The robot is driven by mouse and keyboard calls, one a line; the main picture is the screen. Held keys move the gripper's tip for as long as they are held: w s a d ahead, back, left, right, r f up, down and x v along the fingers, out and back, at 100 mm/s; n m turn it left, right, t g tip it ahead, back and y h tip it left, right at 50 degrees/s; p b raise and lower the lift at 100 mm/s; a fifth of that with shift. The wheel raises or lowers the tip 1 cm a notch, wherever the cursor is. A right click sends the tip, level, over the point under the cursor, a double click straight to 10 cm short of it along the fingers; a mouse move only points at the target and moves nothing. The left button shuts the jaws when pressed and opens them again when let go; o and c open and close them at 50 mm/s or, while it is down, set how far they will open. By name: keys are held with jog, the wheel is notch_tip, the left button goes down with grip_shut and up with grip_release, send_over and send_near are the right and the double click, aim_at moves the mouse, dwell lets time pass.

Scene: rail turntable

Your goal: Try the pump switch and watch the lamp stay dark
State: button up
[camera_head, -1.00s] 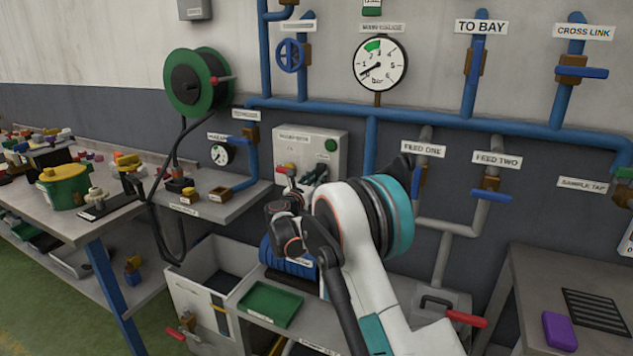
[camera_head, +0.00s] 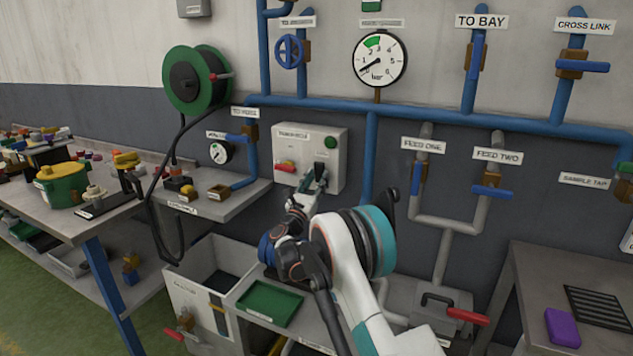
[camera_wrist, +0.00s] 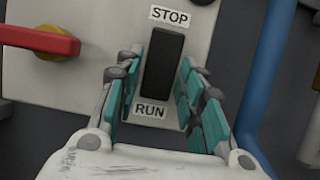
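The pump switch is a black rocker (camera_wrist: 163,62) between a STOP label above and a RUN label below, on a pale box (camera_head: 296,150) on the wall. My gripper (camera_wrist: 158,72) is open in the wrist view, with teal-padded fingers on either side of the switch. Whether they touch it I cannot tell. In the head view my gripper (camera_head: 316,178) is at the front of the box and partly covers the switch. A round green lamp (camera_head: 330,142) at the box's upper right looks dull, with no glow.
A red handle (camera_wrist: 38,38) on a yellow hub sits left of the switch. A blue pipe (camera_wrist: 268,75) runs close on the right. A shelf with a green tray (camera_head: 270,303) is below. Feed valves (camera_head: 490,192) are to the right, a hose reel (camera_head: 190,80) to the left.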

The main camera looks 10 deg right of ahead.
jog(key=shift+o, duration=0.2)
jog(key=v, duration=1.2)
jog(key=s+d+r+m+g, duration=0.4)
jog(key=d+r+m, duration=0.3)
jog(key=d+r, duration=0.1)
jog(key=s+d+r+m+g+y, duration=0.2)
jog(key=s+d+m, duration=0.15)
jog(key=s, duration=0.35)
jog(key=s+d+r+m+g+y, duration=0.2)
jog(key=s+d+m, duration=0.15)
jog(key=s, duration=0.35)
jog(key=s+a+f+m+g+y, duration=0.1)
jog(key=s+m, duration=0.4)
jog(key=s, duration=0.6)
jog(key=s+a+f+m+g+y, duration=0.1)
jog(key=s+a+f+m+y, duration=0.3)
jog(key=s, duration=0.7)
jog(key=s+a+f+m+g+y, duration=0.1)
jog(key=s+a+f+m+y, duration=0.1)
jog(key=s, duration=0.9)
jog(key=a+m+y, duration=0.1)
jog(key=m+y, duration=0.1)
jog(key=m, duration=0.1)
jog(key=shift+s+f+m, duration=0.2)
jog(key=shift+f+m, duration=0.2)
